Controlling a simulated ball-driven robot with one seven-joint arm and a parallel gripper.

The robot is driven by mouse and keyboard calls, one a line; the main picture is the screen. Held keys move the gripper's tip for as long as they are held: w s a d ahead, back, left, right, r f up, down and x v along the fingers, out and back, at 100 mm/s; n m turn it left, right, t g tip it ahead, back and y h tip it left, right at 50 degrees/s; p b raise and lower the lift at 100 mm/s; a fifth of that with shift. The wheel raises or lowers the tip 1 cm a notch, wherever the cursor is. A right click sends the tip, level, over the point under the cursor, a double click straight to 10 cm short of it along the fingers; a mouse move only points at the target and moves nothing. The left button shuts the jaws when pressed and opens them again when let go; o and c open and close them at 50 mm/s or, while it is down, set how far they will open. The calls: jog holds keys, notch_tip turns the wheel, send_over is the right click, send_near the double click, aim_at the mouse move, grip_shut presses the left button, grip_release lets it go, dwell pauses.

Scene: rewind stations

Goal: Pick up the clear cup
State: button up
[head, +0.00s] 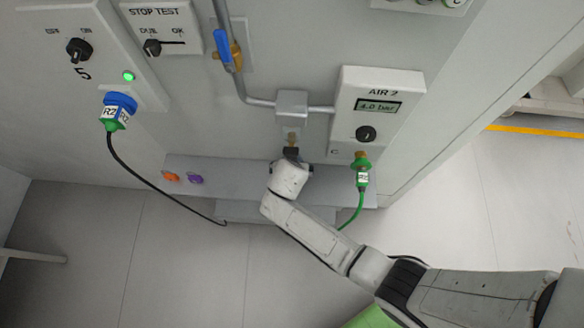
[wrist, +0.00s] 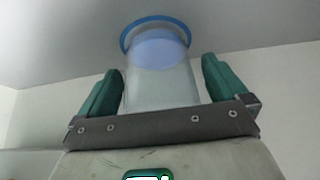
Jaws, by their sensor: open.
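The clear cup (wrist: 160,88) shows in the wrist view, see-through with a blue ring around its far end. It stands between the two green fingers of my gripper (wrist: 158,70), with a gap visible on each side. The fingers are open. Whether the cup touches the palm I cannot tell. In the head view my gripper (head: 291,154) is a small dark shape just below a grey box with a brass fitting on the wall; I cannot make out the cup there.
The grey box (head: 292,104) joins a pipe with a blue-handled valve (head: 223,48). An AIR 2 panel (head: 376,105) with a green hose (head: 356,210) is close on the right. A blue plug (head: 119,104) with a black cable hangs left. A shelf (head: 235,183) lies below.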

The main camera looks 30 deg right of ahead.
jog(key=shift+f, duration=0.2)
jog(key=shift+c, duration=0.4)
jog(key=c, duration=1.1)
jog(key=shift+o, duration=0.2)
jog(key=shift+r, duration=0.1)
